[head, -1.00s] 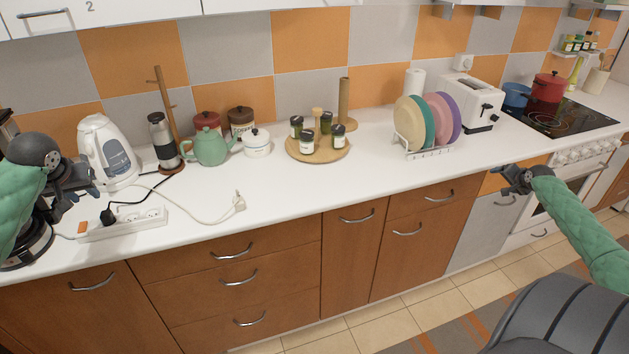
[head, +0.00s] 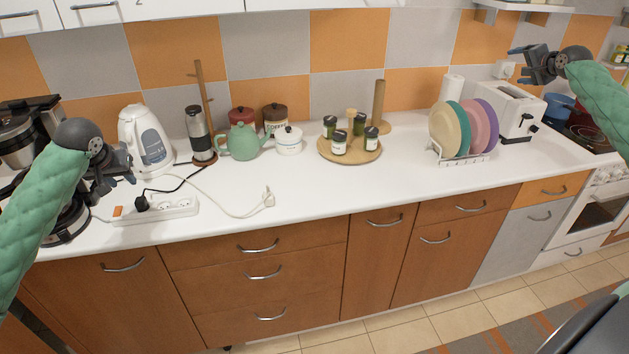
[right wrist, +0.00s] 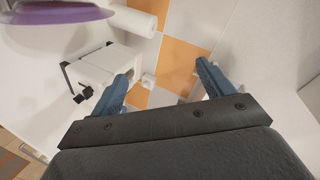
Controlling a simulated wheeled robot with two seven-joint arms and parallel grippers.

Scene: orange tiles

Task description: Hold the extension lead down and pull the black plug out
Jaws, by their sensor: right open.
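The extension lead (head: 182,207) is a white strip with an orange switch, lying on the counter at the left in the head view. The black plug (head: 141,203) sits in its left part, with a black cord running from it. My left gripper (head: 131,172) is just above and behind the plug's end of the strip, apart from the plug as far as I can see; its finger gap is unclear. My right gripper (head: 516,61) is raised in front of the wall near the toaster, far from the strip. In the right wrist view it is open and empty (right wrist: 162,82).
A white plug (head: 269,197) on a cord lies on the counter right of the strip. A kettle (head: 146,140), grinder (head: 199,135) and teapot (head: 242,143) stand behind. A plate rack (head: 464,157) and toaster (head: 514,110) stand at the right. The middle front counter is clear.

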